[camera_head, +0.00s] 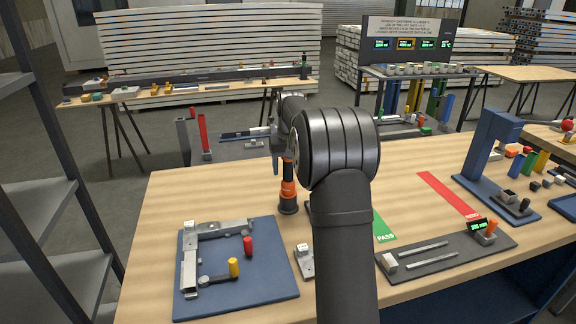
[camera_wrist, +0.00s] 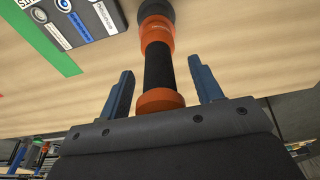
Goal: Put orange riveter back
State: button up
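The orange riveter (camera_head: 288,191) stands upright on the wooden table, with an orange and black body and a dark foot. It also shows in the wrist view (camera_wrist: 158,65), running up from between the fingers to its dark end on the table. My gripper (camera_wrist: 161,66) is open, with one blue finger on each side of the riveter's black grip. A gap shows between each finger and the grip. In the head view my gripper (camera_head: 281,163) is at the riveter's upper part, and my arm partly hides it.
A blue fixture plate (camera_head: 250,287) with metal bars and red and yellow handles lies front left. A green PASS strip (camera_head: 382,228), a red strip (camera_head: 447,194) and a dark gauge plate (camera_head: 440,259) are to the right. A blue stand (camera_head: 490,150) rises further right.

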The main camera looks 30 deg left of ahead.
jog(key=r, duration=0.4)
jog(key=d+r, duration=0.1)
jog(key=r, duration=0.3)
jog(key=s+r, duration=0.1)
jog(key=r, duration=0.3)
jog(key=shift+s+d+r, duration=0.1)
jog(key=shift+d+r, duration=0.05)
jog(key=shift+r, duration=0.25)
jog(key=shift+f, duration=0.1)
jog(key=f, duration=0.4)
jog(key=a+f, duration=0.1)
jog(key=f, duration=0.3)
jog(key=w+f, duration=0.1)
jog(key=f, duration=0.3)
jog(key=shift+w+a+f, duration=0.1)
jog(key=shift+a+f, duration=0.05)
jog(key=shift+f, duration=0.2)
jog(key=shift+r, duration=0.45)
